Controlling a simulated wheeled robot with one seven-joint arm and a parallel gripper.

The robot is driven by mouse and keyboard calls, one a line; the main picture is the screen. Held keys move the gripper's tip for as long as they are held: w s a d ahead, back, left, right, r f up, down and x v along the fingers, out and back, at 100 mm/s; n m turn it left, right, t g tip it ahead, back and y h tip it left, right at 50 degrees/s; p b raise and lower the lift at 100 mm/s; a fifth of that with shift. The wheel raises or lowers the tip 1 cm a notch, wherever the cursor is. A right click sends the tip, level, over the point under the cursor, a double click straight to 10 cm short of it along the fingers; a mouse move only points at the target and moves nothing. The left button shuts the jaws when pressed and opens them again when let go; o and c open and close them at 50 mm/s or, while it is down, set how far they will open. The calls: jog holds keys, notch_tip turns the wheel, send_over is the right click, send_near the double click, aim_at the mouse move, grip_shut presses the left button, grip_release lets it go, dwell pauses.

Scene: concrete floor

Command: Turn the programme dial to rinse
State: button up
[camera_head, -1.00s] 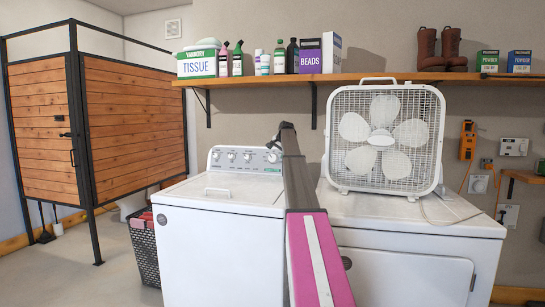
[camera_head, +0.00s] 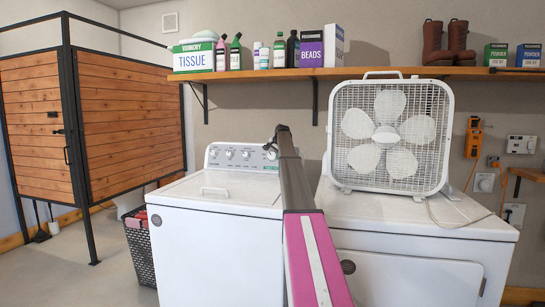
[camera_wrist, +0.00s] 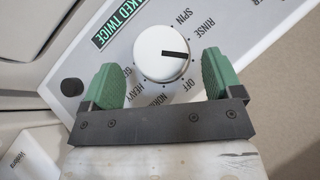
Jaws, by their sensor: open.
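The programme dial (camera_wrist: 160,55) is a round white knob with a dark pointer line on the washer's grey control panel (camera_wrist: 235,22). In the wrist view the line points right, between the printed words RINSE and OFF. My gripper (camera_wrist: 159,70) is open, with one green fingertip to the left of the dial and one to the right. Gaps show between the fingertips and the knob. In the head view the white washer (camera_head: 215,250) stands left of my arm, its knobs along the back panel. My gripper is hard to make out there at the panel's right end.
A white dryer (camera_head: 420,265) stands right of the washer with a box fan (camera_head: 388,135) on top. A shelf (camera_head: 400,73) above holds bottles, boxes and boots. A dark laundry basket (camera_head: 145,262) sits left of the washer. A small black knob (camera_wrist: 72,87) is left of my gripper.

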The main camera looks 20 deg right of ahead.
jog(key=shift+x, duration=1.3)
jog(key=c, duration=0.9)
jog(key=shift+w+a+r+n+g+h, duration=0.1)
jog(key=shift+n+g+h, duration=0.5)
jog(key=shift+w+a+r+n+g+h, duration=0.1)
jog(key=shift+n+g+h, duration=1.2)
jog(key=shift+n+h, duration=0.2)
jog(key=o, duration=0.9)
